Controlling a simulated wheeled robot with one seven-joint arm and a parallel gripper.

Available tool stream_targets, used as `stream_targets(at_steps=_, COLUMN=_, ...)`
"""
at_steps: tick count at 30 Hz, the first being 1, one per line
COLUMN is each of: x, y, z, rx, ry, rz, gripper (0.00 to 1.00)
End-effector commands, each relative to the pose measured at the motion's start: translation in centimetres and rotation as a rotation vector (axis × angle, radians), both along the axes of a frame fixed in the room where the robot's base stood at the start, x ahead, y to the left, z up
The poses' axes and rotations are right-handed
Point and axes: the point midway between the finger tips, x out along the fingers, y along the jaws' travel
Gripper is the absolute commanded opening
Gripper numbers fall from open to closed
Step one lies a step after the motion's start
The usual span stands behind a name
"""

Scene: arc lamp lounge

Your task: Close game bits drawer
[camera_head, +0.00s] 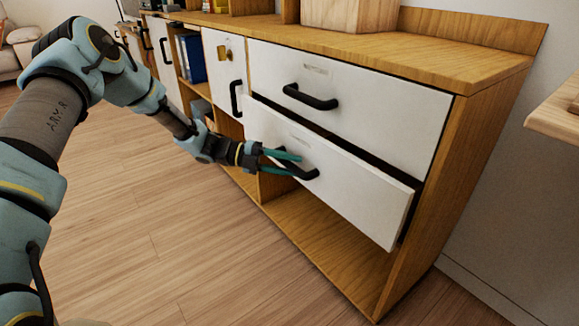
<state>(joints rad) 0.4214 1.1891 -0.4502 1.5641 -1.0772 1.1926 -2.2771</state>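The cabinet has two white drawers with black bar handles at its right end. The lower drawer (345,192) stands slightly open, its front jutting out past the upper drawer (385,108), with a dark gap above and at its right side. The upper drawer looks shut. The label on each drawer is too small to read. My gripper (298,163) has teal fingers and is at the lower drawer's handle (308,174). The fingers are slightly apart and overlap the handle; I cannot tell whether they touch or grip it.
An open shelf (330,246) lies under the lower drawer. A door (224,78) with a black handle and open shelves with dark blue binders (192,58) are further left. A wooden box (345,12) stands on top. A wooden table edge (556,112) is at right. The floor (150,235) is clear.

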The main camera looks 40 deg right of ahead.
Motion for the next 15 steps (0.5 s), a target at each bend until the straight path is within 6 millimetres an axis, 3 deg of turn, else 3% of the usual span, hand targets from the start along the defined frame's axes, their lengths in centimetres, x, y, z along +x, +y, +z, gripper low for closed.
stream_targets(at_steps=6, x=-0.03, y=-0.03, z=0.02, rx=0.000, ry=0.000, rz=0.000, gripper=0.39)
stream_targets(at_steps=15, x=-0.02, y=-0.02, z=0.02, rx=-0.001, ry=-0.001, rz=0.000, gripper=0.07)
